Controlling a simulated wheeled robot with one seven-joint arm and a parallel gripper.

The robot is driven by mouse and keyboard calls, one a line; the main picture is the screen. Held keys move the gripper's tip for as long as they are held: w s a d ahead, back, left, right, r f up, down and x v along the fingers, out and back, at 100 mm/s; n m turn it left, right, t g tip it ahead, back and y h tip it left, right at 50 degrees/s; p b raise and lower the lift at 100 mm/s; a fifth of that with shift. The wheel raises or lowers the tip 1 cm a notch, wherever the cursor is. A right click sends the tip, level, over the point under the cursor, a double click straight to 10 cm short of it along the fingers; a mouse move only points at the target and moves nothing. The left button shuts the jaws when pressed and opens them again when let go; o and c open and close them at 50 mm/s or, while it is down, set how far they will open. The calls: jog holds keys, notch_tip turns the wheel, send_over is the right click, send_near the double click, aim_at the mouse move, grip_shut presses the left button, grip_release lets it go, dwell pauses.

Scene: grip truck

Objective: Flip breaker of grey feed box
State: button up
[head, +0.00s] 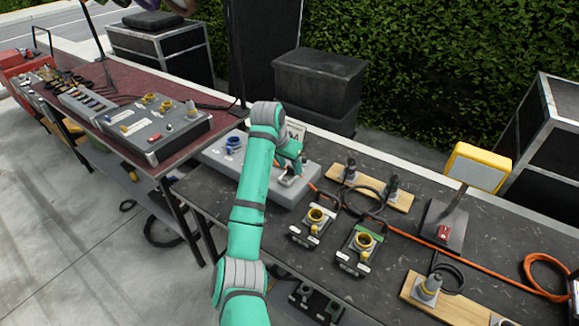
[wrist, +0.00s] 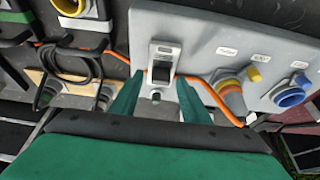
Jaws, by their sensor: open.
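The grey feed box (head: 222,162) lies on the dark table, partly hidden behind my arm in the head view. In the wrist view its face (wrist: 203,42) fills the upper middle. Its breaker (wrist: 163,62) is a light frame around a dark switch, with a small pale round part below it. My gripper (wrist: 157,103) is open, with one green finger on each side of the breaker's lower end. Whether the fingers touch it cannot be told. In the head view my gripper (head: 289,172) is at the right part of the box, over the breaker.
An orange cable (wrist: 212,98) runs close to my right finger. Small yellow-socket boxes (head: 316,216) stand nearby. Another grey box (head: 180,128) is on the red table.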

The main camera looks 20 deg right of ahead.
jog(key=shift+w+d+f, duration=0.1)
jog(key=shift+d+f, duration=0.05)
jog(key=shift+f, duration=0.3)
jog(key=c, duration=1.1)
jog(key=shift+o, duration=0.2)
